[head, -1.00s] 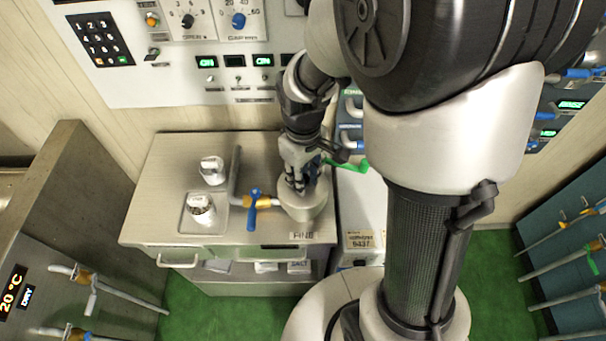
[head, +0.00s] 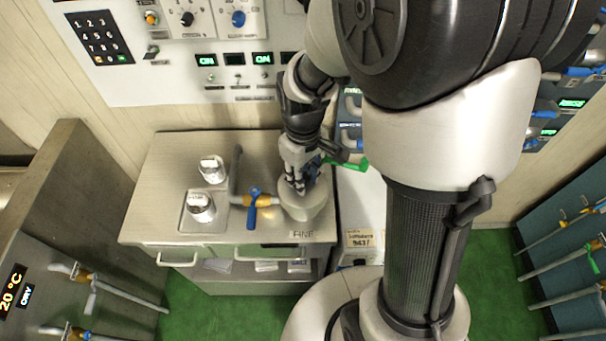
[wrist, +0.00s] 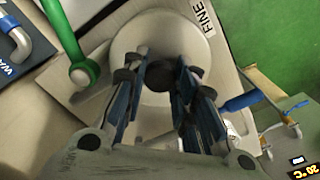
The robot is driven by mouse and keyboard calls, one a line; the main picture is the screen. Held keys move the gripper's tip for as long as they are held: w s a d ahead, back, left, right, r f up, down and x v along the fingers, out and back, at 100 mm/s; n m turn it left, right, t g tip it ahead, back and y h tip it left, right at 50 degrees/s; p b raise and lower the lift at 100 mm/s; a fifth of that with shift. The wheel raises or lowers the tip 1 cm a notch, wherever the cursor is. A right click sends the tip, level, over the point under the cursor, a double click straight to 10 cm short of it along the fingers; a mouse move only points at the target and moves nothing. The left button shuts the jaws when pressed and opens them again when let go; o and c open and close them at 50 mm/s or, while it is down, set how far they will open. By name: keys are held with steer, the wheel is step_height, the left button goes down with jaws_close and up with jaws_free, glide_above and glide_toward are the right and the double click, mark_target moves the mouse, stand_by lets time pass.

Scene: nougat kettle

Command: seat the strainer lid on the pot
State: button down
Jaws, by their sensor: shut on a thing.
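The pot (head: 306,212) is a pale, round metal vessel at the right front of the steel worktop. In the wrist view a pale round lid (wrist: 150,38) with a dark knob (wrist: 160,76) lies below my gripper. My gripper (wrist: 163,86) has its blue-padded fingers around the knob, shut on the lid. In the head view my gripper (head: 298,184) points down over the pot, and its fingers hide much of the pot's top. I cannot tell whether the lid's rim sits flush on the pot or slightly above it.
A grey pipe with a blue-handled valve (head: 254,208) stands just left of the pot. A green handle (wrist: 84,72) is close beside my gripper. The worktop's (head: 160,190) left side is clear.

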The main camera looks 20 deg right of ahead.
steer(key=c, duration=1.2)
jaws_free()
steer(key=o, duration=0.5)
steer(key=shift+c, duration=0.2)
steer(key=shift+r, duration=0.1)
steer(key=shift+r+p, duration=3.4)
steer(key=shift+r, duration=0.55)
